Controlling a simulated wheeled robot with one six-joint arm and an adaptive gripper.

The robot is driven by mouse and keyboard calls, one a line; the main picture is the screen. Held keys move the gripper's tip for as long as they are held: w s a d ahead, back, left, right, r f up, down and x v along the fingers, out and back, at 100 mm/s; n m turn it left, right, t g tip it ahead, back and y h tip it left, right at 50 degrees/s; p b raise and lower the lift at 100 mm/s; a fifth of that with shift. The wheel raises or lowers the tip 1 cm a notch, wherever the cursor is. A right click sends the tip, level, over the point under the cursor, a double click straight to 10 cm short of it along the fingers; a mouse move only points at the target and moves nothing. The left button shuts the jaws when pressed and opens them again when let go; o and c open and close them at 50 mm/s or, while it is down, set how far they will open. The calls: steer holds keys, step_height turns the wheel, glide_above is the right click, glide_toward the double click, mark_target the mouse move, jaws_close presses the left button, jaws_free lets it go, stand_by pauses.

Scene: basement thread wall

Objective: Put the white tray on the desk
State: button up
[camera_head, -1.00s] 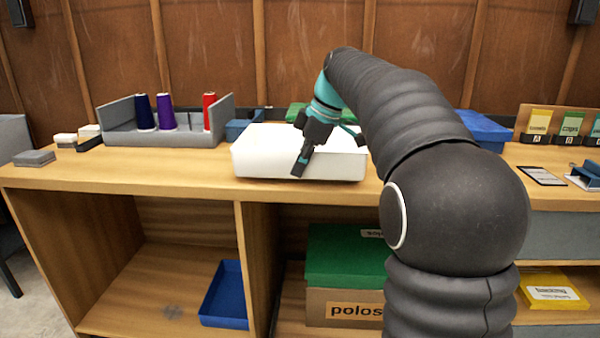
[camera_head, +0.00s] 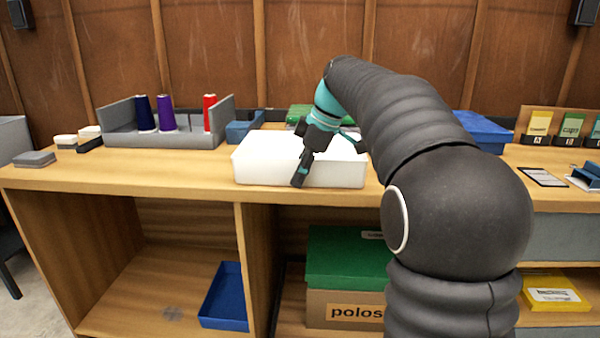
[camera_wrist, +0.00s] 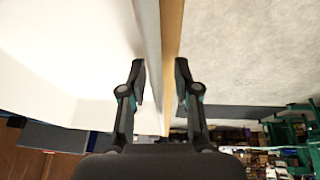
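The white tray (camera_head: 255,170) sits on the wooden desk (camera_head: 130,175), close to its front edge, and looks level. My gripper (camera_head: 299,180) is at the tray's front wall and points down, with one finger in front of that wall. In the wrist view the fingers of my gripper (camera_wrist: 161,80) stand apart on either side of the tray's wall (camera_wrist: 152,60), with a gap between the wall and the right finger. The tray's white inside (camera_wrist: 60,60) fills the left of that view.
A blue bin (camera_head: 485,130) and a card holder (camera_head: 555,125) are at the right. Shelves below hold a blue tray (camera_head: 225,298) and a green-lidded box (camera_head: 345,262).

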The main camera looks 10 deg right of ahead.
steer(key=p+v, duration=0.2)
steer(key=v, duration=1)
steer(key=shift+s, duration=0.1)
steer(key=s+a+f+m+t+h, duration=0.1)
steer(key=s+a+f+m+h, duration=0.1)
steer(key=s+f+m, duration=0.5)
steer(key=s+a+f+m+t+h, duration=0.2)
steer(key=s+f+m, duration=0.5)
steer(key=s+f, duration=0.9)
steer(key=s, duration=0.5)
